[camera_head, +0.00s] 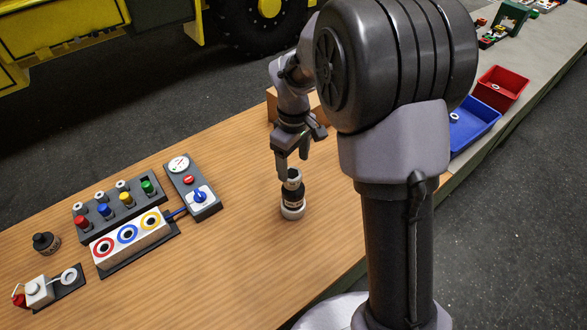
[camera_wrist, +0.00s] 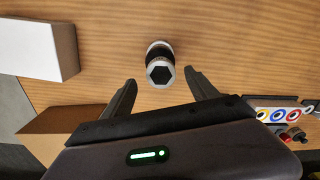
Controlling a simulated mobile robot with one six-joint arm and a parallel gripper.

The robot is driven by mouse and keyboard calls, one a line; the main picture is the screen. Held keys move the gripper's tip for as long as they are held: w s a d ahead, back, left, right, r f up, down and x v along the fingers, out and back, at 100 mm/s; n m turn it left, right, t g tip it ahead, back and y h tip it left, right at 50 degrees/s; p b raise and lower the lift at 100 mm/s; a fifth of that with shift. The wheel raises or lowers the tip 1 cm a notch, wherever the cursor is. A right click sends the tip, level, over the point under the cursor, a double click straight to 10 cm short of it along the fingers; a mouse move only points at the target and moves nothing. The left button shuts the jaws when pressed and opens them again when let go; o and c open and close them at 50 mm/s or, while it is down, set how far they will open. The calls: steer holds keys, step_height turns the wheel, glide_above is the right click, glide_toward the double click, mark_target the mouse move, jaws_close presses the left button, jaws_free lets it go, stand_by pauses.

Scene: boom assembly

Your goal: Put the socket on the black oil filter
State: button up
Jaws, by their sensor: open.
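The black oil filter (camera_head: 292,198) stands upright on the wooden table, with a pale ring at its base. A pale piece that looks like the socket (camera_head: 294,176) is on its top end. In the wrist view the socket (camera_wrist: 159,74) shows a light rim around a dark hexagonal opening, with the black body (camera_wrist: 160,54) behind it. I cannot tell how fully it is seated. My gripper (camera_head: 294,168) is open just above the stack, fingers pointing down. In the wrist view my gripper (camera_wrist: 161,78) has its fingers apart, one to each side of the socket; neither seems to touch it.
A panel with coloured knobs (camera_head: 118,212), a gauge box (camera_head: 192,186), a small dark bottle (camera_head: 46,243) and a small white fixture (camera_head: 40,290) are at left. A cardboard box (camera_head: 272,100) stands behind the arm. Blue (camera_head: 474,128) and red (camera_head: 503,84) bins are at right.

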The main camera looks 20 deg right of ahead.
mark_target(293, 175)
steer(key=s+a+r+m+t+p, duration=0.1)
steer(key=s+r+m+t+p, duration=0.3)
steer(key=r, duration=1)
steer(key=s+a+r+m+t+y+b, duration=0.1)
steer(key=s+m, duration=0.3)
steer(key=s, duration=0.5)
steer(key=s+a+r+m+y+b, duration=0.1)
steer(key=s+a+r+m, duration=0.1)
steer(key=s, duration=0.8)
steer(key=shift+r+m+t, duration=0.4)
steer(key=shift+r+m, duration=0.25)
steer(key=shift+m, duration=0.25)
steer(key=shift+s+f+b, duration=0.1)
steer(key=shift+b, duration=0.2)
